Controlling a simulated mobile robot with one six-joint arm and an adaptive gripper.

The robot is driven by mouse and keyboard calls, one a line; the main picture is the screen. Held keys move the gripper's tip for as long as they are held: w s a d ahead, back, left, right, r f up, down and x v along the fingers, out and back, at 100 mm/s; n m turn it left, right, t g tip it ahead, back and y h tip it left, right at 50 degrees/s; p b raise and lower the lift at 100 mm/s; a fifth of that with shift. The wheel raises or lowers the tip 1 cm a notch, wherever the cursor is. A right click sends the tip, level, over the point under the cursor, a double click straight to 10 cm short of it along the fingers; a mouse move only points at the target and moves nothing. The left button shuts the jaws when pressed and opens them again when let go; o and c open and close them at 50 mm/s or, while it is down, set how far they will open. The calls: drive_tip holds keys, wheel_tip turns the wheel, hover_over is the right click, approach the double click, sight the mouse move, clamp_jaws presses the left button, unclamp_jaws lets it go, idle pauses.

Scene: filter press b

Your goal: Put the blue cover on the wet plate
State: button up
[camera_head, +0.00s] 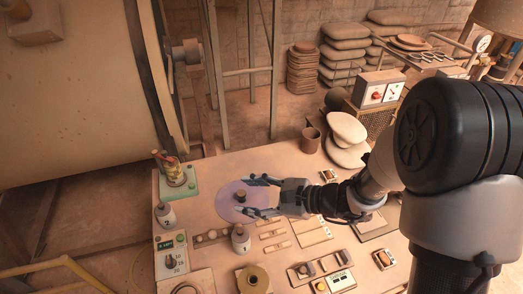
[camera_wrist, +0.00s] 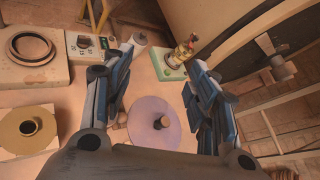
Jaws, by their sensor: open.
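A flat lavender-blue disc (camera_head: 230,207) with a dark knob at its centre lies on the tabletop; it looks like the blue cover. The disc also shows in the wrist view (camera_wrist: 145,110). I cannot tell whether the fingers touch the disc. I cannot make out which thing is the wet plate. A brass-coloured disc with a dark centre (camera_wrist: 15,135) sits on a pale square at the left of the wrist view.
Small bottles (camera_head: 166,216) stand close to the disc. A green-based valve fitting (camera_head: 175,178) stands at the table's far left corner. A control box (camera_head: 171,263) and a pale block with a dark ring (camera_wrist: 60,67) are nearby. A brown cup (camera_head: 310,141) and pale sacks stand behind.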

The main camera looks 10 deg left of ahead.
drive_tip(key=w+f+m+t, duration=0.3)
drive_tip(key=w+f+m, duration=0.2)
drive_tip(key=f, duration=0.4)
drive_tip(key=m+t+h+p, duration=0.1)
drive_tip(key=m+t+h, duration=0.15)
drive_tip(key=m, duration=0.25)
approach(242, 193)
drive_tip(key=shift+m+t, duration=0.3)
drive_tip(key=shift+t, duration=0.05)
drive_tip(key=a+f+b, duration=0.1)
drive_tip(key=a, duration=0.1)
drive_tip(key=w+a+f+b, duration=0.1)
drive_tip(key=a, duration=0.1)
drive_tip(key=shift+w+f, duration=0.2)
drive_tip(key=shift+f, duration=0.05)
drive_tip(key=b+x, duration=0.1)
drive_tip(key=x, duration=0.1)
drive_tip(key=b+x, duration=0.1)
drive_tip(key=x, duration=0.2)
drive_tip(key=shift+w+a, duration=0.1)
drive_tip(key=shift+w, duration=0.35)
drive_tip(key=shift+r, duration=0.1)
drive_tip(key=shift+c, duration=0.3)
clamp_jaws()
